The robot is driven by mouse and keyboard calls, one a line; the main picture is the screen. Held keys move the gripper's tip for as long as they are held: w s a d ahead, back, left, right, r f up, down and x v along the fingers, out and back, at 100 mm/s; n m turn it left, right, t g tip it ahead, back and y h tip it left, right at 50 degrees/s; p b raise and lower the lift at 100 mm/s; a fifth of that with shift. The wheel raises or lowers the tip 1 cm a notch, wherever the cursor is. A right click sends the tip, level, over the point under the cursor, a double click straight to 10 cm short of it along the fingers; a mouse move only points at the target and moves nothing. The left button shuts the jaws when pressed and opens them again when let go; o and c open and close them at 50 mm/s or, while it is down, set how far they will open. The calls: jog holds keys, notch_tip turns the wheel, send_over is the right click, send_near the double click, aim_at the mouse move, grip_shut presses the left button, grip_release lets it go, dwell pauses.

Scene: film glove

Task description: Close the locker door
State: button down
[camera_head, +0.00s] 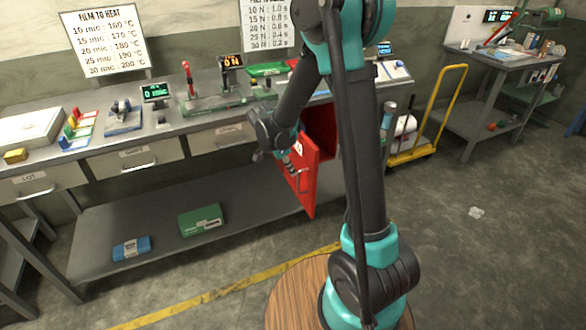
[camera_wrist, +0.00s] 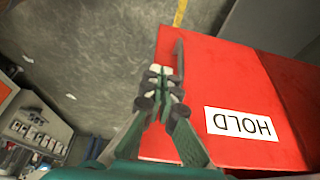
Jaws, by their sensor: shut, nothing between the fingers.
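The red locker door (camera_head: 303,180) stands open, swung out from the red locker (camera_head: 322,128) under the worktop. A bar handle (camera_head: 299,173) runs along its face. In the wrist view the red surface (camera_wrist: 215,75) fills the right half and bears a white label reading HOLD (camera_wrist: 240,124). My gripper (camera_head: 289,160) is at the door's upper left part in the head view. In the wrist view my gripper's fingertips (camera_wrist: 160,72) are together and empty, overlapping the red panel's left edge. I cannot tell whether they touch it.
The workbench (camera_head: 150,143) with drawers runs behind, its lower shelf (camera_head: 150,215) holding a green box (camera_head: 201,220) and a blue box (camera_head: 132,248). A yellow trolley (camera_head: 410,152) stands right of the locker. The floor at right is mostly clear.

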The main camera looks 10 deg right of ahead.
send_near(312, 187)
notch_tip(312, 187, down, 3)
jog(key=a, duration=0.3)
jog(key=shift+w+d+f, duration=0.1)
jog(key=shift+d, duration=1)
jog(key=shift+d+f, duration=0.15)
jog(key=shift+d, duration=0.95)
